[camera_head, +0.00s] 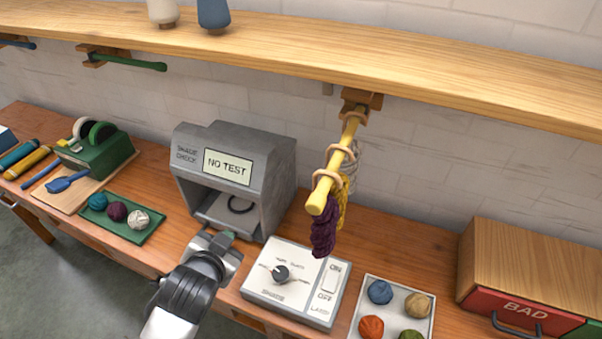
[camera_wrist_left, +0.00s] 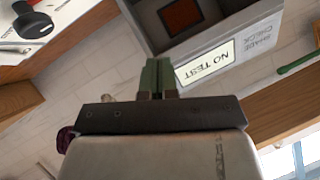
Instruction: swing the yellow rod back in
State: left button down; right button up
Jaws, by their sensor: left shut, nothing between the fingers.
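The yellow rod (camera_head: 334,172) hangs from a wooden bracket (camera_head: 362,98) under the shelf and sticks out from the wall toward me. Wooden rings sit along it. A dark purple skein (camera_head: 325,226) hangs near its outer end, with a yellow skein (camera_head: 342,208) and a grey one behind. My left gripper (camera_head: 226,237) is in front of the grey shade-check box, left of the rod and apart from it. Its green fingertips are together and empty in the left wrist view (camera_wrist_left: 158,76). My right gripper is not in view.
The shade-check box (camera_head: 268,165) reads NO TEST. A lamp panel (camera_head: 297,284) and a white tray of wool balls (camera_head: 368,291) stand under the rod. A green rod (camera_head: 140,63) and a blue rod lie along the shelf (camera_head: 300,45). A drawer box (camera_head: 525,262) stands right.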

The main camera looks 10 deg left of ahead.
pick_arm(q)
jog(key=w+d+r+m+t+h, duration=0.1)
jog(key=w+r+m+t, duration=0.15)
jog(key=r, duration=0.45)
jog(key=w+d+r+m+t+h, duration=0.2)
jog(key=w+r+t, duration=0.15)
jog(key=r, duration=0.35)
jog(key=d+r+m+t+h, duration=0.2)
jog(key=d+r+m+h, duration=0.3)
jog(key=r+m+h, duration=0.85)
jog(key=s+d+r+m+g+h, duration=0.3)
jog(key=m+g, duration=0.8)
jog(key=m, duration=0.2)
jog(key=s+d+r+m+g+h, duration=0.3)
jog(key=d+m+g, duration=0.1)
jog(key=m+g, duration=0.8)
jog(key=w+a+f+m+y, duration=0.1)
jog(key=a+f+m+y, duration=0.2)
jog(key=a+m+y, duration=0.9)
jog(key=s+d+f+n+y+p, duration=0.2)
jog(key=d+f+p, duration=0.4)
jog(key=d, duration=0.6)
notch_tip(320, 180, down, 2)
jog(key=shift+s+d+f+n+t+y, duration=0.15)
jog(key=shift+s+d+n+t+y, duration=0.25)
jog(key=shift+n, duration=0.3)
